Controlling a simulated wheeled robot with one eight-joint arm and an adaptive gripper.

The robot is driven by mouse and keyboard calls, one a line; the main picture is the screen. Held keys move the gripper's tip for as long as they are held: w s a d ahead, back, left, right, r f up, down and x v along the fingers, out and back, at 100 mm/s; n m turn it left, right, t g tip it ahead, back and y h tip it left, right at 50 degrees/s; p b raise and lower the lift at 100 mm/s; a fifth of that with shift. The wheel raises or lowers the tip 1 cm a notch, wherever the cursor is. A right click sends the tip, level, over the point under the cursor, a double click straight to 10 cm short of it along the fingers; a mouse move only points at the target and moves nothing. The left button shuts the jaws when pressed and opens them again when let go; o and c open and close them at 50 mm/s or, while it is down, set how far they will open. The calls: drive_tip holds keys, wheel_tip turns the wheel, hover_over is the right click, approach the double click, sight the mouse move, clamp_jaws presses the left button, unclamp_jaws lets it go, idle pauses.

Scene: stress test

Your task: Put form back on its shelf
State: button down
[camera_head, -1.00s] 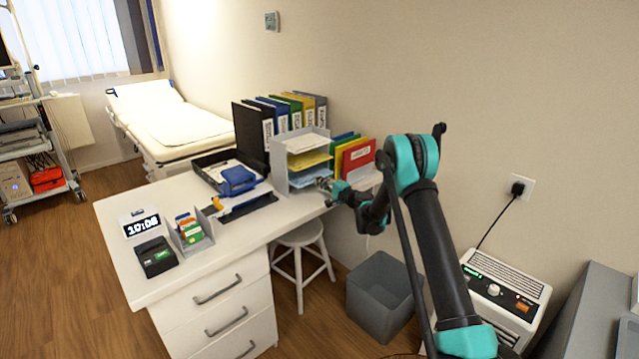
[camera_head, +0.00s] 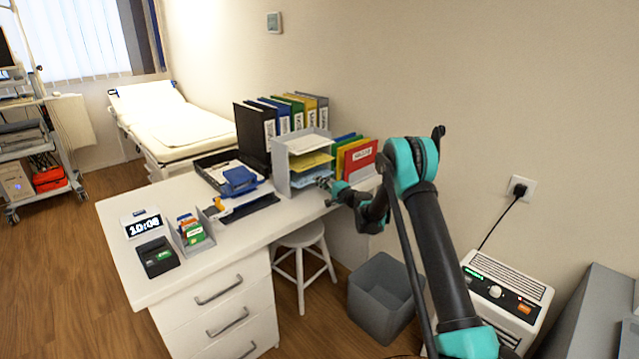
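A grey shelf tray unit (camera_head: 283,170) stands on the white desk (camera_head: 160,283) near the wall. It holds a white sheet (camera_head: 306,144) on the upper level, a yellow sheet (camera_head: 311,161) in the middle and a light blue sheet (camera_head: 309,177) on the lower level. My gripper (camera_head: 325,183) is at the right front of the unit, close to the blue sheet. The fingers are small and partly hidden, so I cannot tell whether they hold the blue sheet or any form.
Coloured folders (camera_head: 358,156) stand right of the unit and several binders (camera_head: 284,116) behind it. A stool (camera_head: 302,262) and a grey bin (camera_head: 381,298) stand below.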

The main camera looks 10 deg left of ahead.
drive_tip(key=c, duration=2.2)
unclamp_jaws()
drive_tip(key=o, duration=0.6)
drive_tip(key=shift+c, duration=0.2)
drive_tip(key=v, duration=1.2)
drive_tip(key=shift+s, duration=0.1)
